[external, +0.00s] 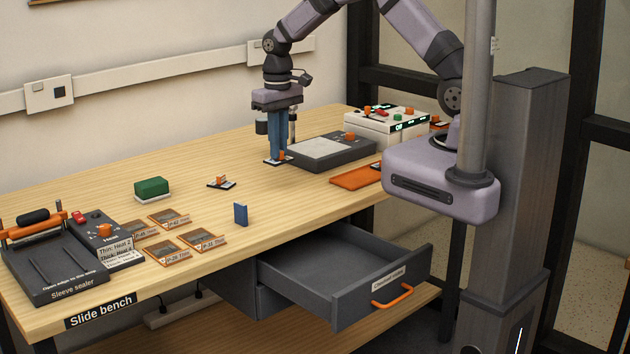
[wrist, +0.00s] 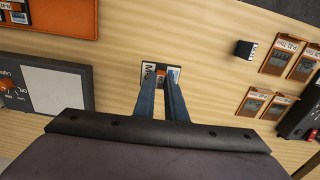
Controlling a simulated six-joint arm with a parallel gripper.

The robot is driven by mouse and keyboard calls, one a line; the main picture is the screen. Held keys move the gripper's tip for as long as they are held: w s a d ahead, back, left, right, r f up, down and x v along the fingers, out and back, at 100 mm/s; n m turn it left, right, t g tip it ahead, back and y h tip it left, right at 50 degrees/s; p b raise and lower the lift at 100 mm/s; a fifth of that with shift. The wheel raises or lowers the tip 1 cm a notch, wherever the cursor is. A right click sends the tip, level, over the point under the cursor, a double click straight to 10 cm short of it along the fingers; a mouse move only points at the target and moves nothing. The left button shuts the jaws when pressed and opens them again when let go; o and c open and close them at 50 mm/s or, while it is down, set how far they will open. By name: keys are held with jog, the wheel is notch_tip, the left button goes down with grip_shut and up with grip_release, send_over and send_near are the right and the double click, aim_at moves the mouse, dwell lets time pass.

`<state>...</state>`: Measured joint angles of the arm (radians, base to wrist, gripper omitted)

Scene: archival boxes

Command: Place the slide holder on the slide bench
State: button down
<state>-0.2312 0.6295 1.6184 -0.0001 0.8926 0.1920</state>
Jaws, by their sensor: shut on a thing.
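A similar small dark plate with an orange part (external: 221,182) lies further left on the bench.
A grey light box (external: 333,151) stands close to the right of my gripper. A drawer (external: 345,275) hangs open below the front edge.

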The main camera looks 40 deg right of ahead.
jog(key=shift+w+d+r, duration=0.3)
jog(key=shift+w+r, duration=0.25)
jog(key=shift+r, duration=0.15)
jog(key=shift+f+p, duration=1.35)
jog(key=shift+f, duration=3.65)
jog(key=shift+f, duration=0.2)
jog(key=c, duration=1.8)
grip_release()
jog(key=shift+r, duration=0.1)
notch_tip(320, 180, up, 12)
jog(key=b, duration=0.3)
jog(key=shift+r+b, duration=0.15)
jog(key=shift+b, duration=0.15)
